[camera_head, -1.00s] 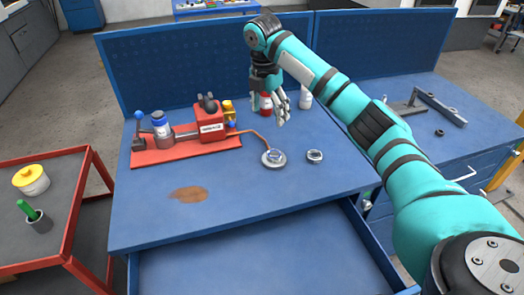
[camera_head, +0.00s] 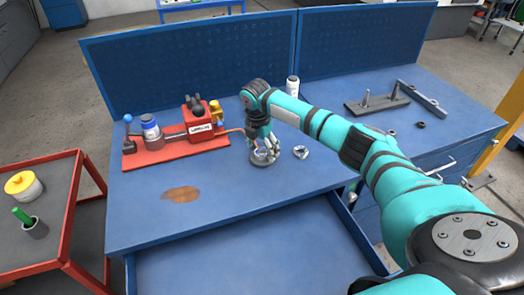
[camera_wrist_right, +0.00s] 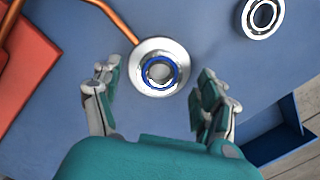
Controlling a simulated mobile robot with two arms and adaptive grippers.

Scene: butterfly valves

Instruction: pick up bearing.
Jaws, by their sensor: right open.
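A ring-shaped metal bearing with a blue band (camera_wrist_right: 160,71) sits on a round pale metal plate (camera_wrist_right: 144,84) joined to a copper-coloured tube. A second bright metal ring, which also looks like a bearing (camera_head: 301,152), lies on the bench to the right; it shows in the right wrist view (camera_wrist_right: 263,17). My right gripper (camera_head: 264,148) is low over the plate. In the right wrist view its fingers (camera_wrist_right: 156,84) are open on either side of the plate's near part, holding nothing. I cannot tell the remaining height. My left gripper is not in view.
A red fixture (camera_head: 172,150) with valve-like parts stands left of the plate. A white bottle (camera_head: 292,86) stands behind my arm. An open drawer (camera_head: 250,250) juts from the bench front. The front bench surface is mostly clear, with a brown stain (camera_head: 181,194).

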